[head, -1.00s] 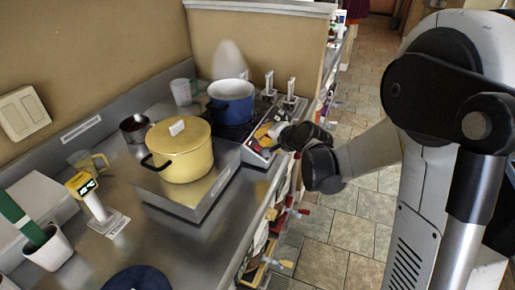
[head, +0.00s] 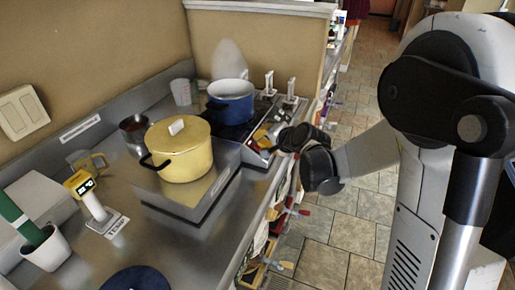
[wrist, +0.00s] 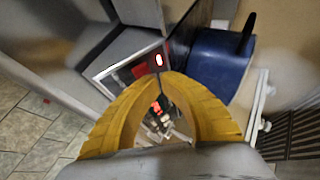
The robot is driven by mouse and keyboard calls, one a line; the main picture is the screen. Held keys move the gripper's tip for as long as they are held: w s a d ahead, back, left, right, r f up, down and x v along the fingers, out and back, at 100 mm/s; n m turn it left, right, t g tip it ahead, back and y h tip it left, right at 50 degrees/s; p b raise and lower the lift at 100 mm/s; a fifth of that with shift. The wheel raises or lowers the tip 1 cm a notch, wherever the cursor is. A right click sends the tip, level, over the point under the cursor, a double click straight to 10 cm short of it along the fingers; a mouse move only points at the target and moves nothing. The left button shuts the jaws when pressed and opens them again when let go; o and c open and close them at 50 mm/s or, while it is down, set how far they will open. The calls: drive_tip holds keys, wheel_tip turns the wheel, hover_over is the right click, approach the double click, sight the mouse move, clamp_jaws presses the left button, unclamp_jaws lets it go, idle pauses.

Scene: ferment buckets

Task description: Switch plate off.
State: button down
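The plate (head: 240,131) is a dark hot plate on the counter with a blue pot (head: 231,100) on it. Its sloped front panel (head: 256,151) faces the aisle. In the wrist view the panel (wrist: 112,76) carries a red-lit display (wrist: 158,60), seemingly reading 0, and a red patch (wrist: 133,70). My gripper (head: 263,136) is at this panel. In the wrist view its yellow fingers (wrist: 163,76) bend together and their tips meet just below the display, with nothing seen held. Whether they touch the panel cannot be told. The blue pot (wrist: 218,62) also shows at the right.
A yellow lidded pot (head: 182,157) stands on a metal block left of the plate. Two white upright handles (head: 291,88) stand behind the panel. A yellow-headed device (head: 90,197) and a cup (head: 47,248) are at the left. The floor aisle (head: 335,235) is open.

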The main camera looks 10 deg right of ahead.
drive_tip(key=shift+w+a+f+b, duration=0.1)
drive_tip(key=shift+a+f+b, duration=0.1)
drive_tip(key=shift+f+b, duration=0.2)
idle(0.3)
drive_tip(key=shift+r, duration=0.15)
drive_tip(key=shift+s+d+r+p, duration=0.25)
drive_tip(key=shift+d+r+p, duration=0.15)
drive_tip(key=shift+r+p, duration=0.3)
drive_tip(key=r+p, duration=0.1)
drive_tip(key=s+d+r+p, duration=0.1)
drive_tip(key=r, duration=0.1)
drive_tip(key=d+r+p, duration=0.1)
drive_tip(key=r, duration=0.1)
drive_tip(key=shift+s+d+r+p, duration=0.1)
drive_tip(key=shift+s+d+p, duration=0.05)
drive_tip(key=shift+s+p, duration=0.25)
idle(0.4)
